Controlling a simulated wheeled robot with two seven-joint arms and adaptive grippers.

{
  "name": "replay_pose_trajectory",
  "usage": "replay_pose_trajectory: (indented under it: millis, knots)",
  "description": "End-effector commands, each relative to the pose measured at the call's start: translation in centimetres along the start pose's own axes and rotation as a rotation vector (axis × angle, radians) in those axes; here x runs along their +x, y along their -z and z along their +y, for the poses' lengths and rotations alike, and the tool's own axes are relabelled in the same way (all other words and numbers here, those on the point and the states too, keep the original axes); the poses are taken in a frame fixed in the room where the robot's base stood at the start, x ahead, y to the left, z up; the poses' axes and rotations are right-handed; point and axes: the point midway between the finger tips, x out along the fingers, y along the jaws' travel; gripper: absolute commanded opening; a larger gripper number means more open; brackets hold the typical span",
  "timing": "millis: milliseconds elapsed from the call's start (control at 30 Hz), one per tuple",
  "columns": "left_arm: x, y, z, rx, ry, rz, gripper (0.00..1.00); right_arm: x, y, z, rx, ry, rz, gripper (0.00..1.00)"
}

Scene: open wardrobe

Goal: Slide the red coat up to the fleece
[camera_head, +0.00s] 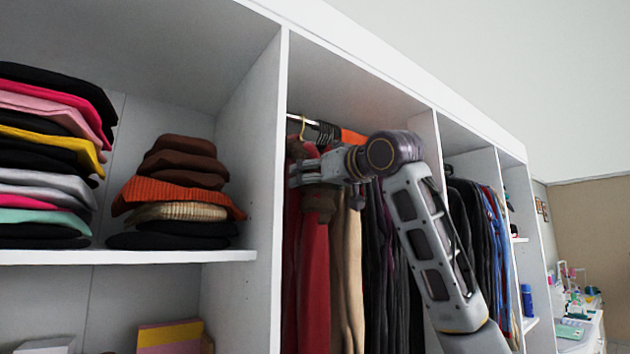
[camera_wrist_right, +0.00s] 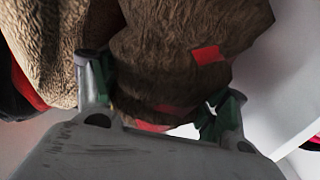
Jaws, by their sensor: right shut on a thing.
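The red coat (camera_head: 315,265) hangs at the left end of the wardrobe rail, with brown cloth over its upper part. A beige garment (camera_head: 352,270), which looks like the fleece, hangs just right of it; I cannot tell whether they touch. My right gripper (camera_head: 296,174) is at the upper part of the red coat. In the wrist view, brown textured cloth with red patches (camera_wrist_right: 190,60) fills the space between the fingers (camera_wrist_right: 160,105), shut on it. Tan cloth (camera_wrist_right: 55,40) is beside it on the left. My left gripper is not in view.
A white divider (camera_head: 262,170) stands close left of the gripper. A gold hanger hook (camera_head: 302,127) is on the rail above it. Dark clothes (camera_head: 378,275) hang close right of the beige garment. Folded clothes (camera_head: 175,215) fill the left shelf.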

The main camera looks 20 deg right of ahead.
Motion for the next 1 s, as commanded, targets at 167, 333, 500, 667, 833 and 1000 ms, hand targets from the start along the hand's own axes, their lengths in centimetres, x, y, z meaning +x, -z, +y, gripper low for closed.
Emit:
replay_pose_trajectory:
  millis: [167,333,500,667,833,1000]
  knots:
    - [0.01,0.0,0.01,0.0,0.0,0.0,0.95,0.01,-0.01,-0.58,-0.004,0.004,0.0,0.15]
    - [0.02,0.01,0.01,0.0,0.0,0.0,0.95,0.02,-0.01,-0.9,-0.004,0.005,0.0,0.15]
    - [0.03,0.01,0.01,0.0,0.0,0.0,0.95,0.02,-0.02,-1.2,-0.005,0.005,0.0,0.15]
    - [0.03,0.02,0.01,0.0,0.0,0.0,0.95,0.03,-0.03,-1.2,-0.004,0.004,-0.001,0.89]
    - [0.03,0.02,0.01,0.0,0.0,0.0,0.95,0.03,-0.03,-1.12,-0.003,0.003,-0.001,0.99]
    - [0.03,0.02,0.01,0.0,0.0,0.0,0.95,0.03,-0.03,-1.07,-0.002,0.002,-0.001,0.99]
